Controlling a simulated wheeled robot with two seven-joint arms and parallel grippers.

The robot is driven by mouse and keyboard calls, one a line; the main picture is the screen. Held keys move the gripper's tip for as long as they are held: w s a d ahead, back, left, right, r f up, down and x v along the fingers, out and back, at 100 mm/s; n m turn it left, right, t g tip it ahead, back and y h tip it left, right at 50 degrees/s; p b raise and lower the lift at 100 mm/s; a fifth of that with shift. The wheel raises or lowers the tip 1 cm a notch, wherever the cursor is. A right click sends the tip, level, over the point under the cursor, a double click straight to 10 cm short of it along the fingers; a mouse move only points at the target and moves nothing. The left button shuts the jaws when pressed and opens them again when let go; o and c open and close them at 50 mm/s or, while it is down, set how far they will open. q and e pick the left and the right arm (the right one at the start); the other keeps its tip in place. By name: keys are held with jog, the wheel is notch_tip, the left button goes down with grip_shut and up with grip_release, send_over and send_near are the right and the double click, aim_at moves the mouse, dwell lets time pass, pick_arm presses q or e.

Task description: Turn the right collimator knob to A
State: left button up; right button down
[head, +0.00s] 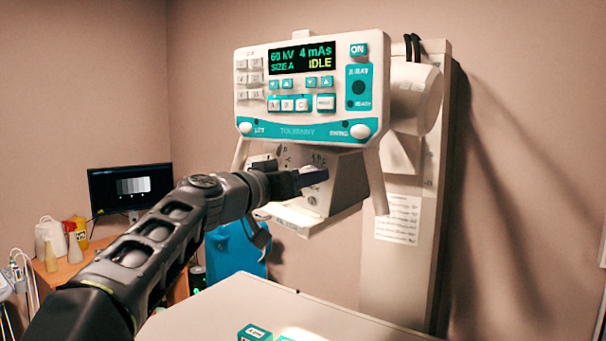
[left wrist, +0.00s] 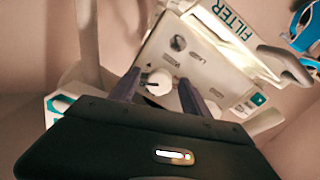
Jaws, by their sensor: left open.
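The collimator (head: 347,182) is a pale box below the control panel, with small A, B, C letters on its front. My left gripper (head: 312,177) is at its front face and covers part of it, including most of the right knob. In the left wrist view, a round white knob (left wrist: 158,82) shows between the two open dark fingers of the left gripper (left wrist: 157,79). I cannot tell if a finger touches it. Its pointer setting is too small to read. A smaller grey knob (left wrist: 178,43) sits farther along the face. My right gripper is not in view.
The control panel (head: 310,115) hangs just above the gripper and reads IDLE. A light-coloured table top (head: 230,305) lies below. A monitor (head: 131,187) and bottles stand on a desk at the left. A FILTER label (left wrist: 225,20) is beside the collimator face.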

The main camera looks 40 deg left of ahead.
pick_arm(q)
grip_shut()
dwell(0.5)
jog(key=shift+n, duration=0.4)
jog(key=n+b, duration=0.1)
jog(key=n, duration=0.1)
jog(key=shift+n, duration=0.3)
jog(key=n, duration=0.3)
jog(key=shift+d+n+b, duration=0.1)
jog(key=shift+n+b, duration=0.2)
jog(key=shift+n, duration=0.1)
jog(key=n, duration=0.3)
jog(key=shift+n, duration=0.4)
jog(key=n+p, duration=0.1)
jog(key=n, duration=0.3)
jog(key=shift+n+y, duration=0.4)
